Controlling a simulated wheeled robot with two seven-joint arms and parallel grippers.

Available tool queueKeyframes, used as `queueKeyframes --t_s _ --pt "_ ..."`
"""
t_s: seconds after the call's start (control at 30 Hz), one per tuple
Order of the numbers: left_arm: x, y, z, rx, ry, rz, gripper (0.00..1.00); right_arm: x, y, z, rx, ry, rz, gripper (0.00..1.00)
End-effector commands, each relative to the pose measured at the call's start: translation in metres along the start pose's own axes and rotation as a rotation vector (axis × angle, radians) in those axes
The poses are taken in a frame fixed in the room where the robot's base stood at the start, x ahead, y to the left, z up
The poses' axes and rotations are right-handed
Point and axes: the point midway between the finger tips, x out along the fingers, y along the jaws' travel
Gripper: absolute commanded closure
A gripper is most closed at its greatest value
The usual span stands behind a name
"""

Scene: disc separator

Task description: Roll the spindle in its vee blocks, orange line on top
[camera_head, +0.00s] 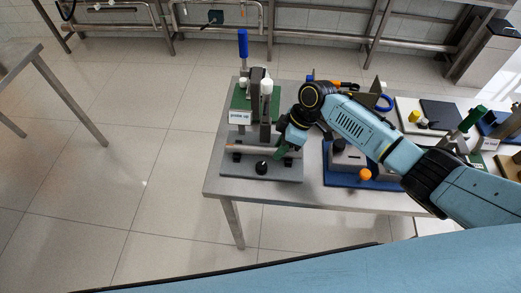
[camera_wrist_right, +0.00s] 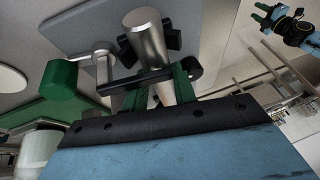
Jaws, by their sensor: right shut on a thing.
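The spindle, a bare metal cylinder (camera_wrist_right: 147,42), shows in the right wrist view, with dark block pieces (camera_wrist_right: 172,38) beside it that look like a vee block. My right gripper (camera_wrist_right: 160,92) has its green fingers either side of the spindle and is shut on it. A black bar (camera_wrist_right: 135,82) crosses in front of the spindle. My left gripper (camera_wrist_right: 262,13) appears far off, fingers apart.
A green plate with a white label (camera_head: 240,114) and a blue-handled upright tool (camera_head: 243,45) stand behind the fixture. A blue tray (camera_head: 336,180) with a grey block and orange knob (camera_head: 365,174) is close on the right. Open floor lies left of the table.

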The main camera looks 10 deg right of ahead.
Motion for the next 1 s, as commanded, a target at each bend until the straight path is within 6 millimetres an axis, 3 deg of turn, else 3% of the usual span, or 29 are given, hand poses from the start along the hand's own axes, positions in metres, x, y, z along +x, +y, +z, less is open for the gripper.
queueKeyframes --t_s 0.33,0.37,0.53,0.87,1.0 --pt "0.0 0.0 0.0 0.0 0.0 0.0 0.64 0.0 0.003 0.002 0.002 0.001 0.007 0.99" --pt "0.0 0.0 0.0 0.0 0.0 0.0 0.64 0.001 0.003 0.002 0.002 0.001 0.007 0.69" --pt "0.0 0.0 0.0 0.0 0.0 0.0 0.64 0.001 0.002 0.002 0.002 -0.001 0.005 0.48" --pt "0.0 0.0 0.0 0.0 0.0 0.0 0.64 0.004 0.001 0.004 0.004 -0.007 0.0 0.48" --pt "-0.013 0.0 -0.001 0.0 0.0 0.0 0.64 0.001 -0.003 0.004 -0.018 -0.008 0.049 0.48"
